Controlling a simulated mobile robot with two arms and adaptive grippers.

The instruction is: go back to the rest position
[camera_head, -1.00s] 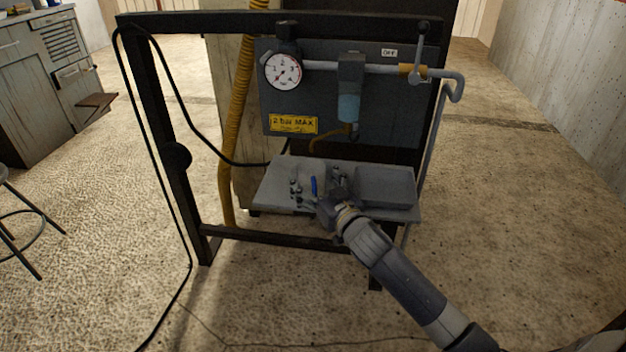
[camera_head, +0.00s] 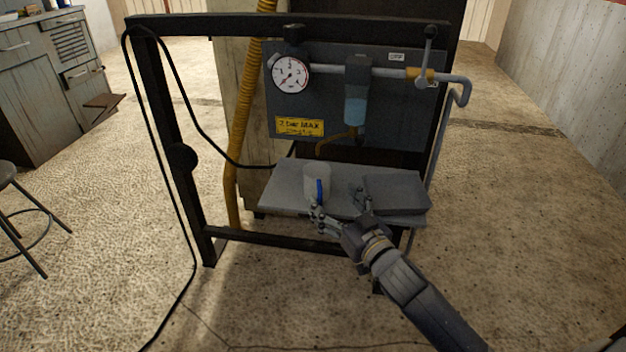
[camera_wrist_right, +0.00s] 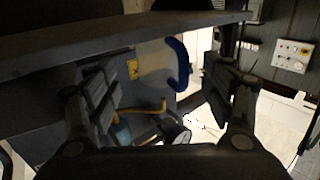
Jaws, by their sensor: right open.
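A pale mug (camera_head: 314,178) with a blue handle (camera_head: 320,191) stands upright on the grey shelf (camera_head: 284,185) below the gauge panel. In the right wrist view the mug (camera_wrist_right: 153,70) and its blue handle (camera_wrist_right: 183,62) show beyond the fingers. My right gripper (camera_head: 340,205) is open and empty at the shelf's front edge, in front of and to the right of the mug. One finger is close to the handle in the head view; I cannot tell whether they touch. In the wrist view the open fingers (camera_wrist_right: 165,88) frame the mug. My left gripper is not in view.
A grey block or raised plate (camera_head: 397,190) lies on the shelf's right side. Behind are a gauge (camera_head: 291,74), a pipe with a lever valve (camera_head: 420,75) and a blue filter bowl (camera_head: 355,110). A dark frame (camera_head: 170,130) surrounds the rig. The floor in front is mostly clear.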

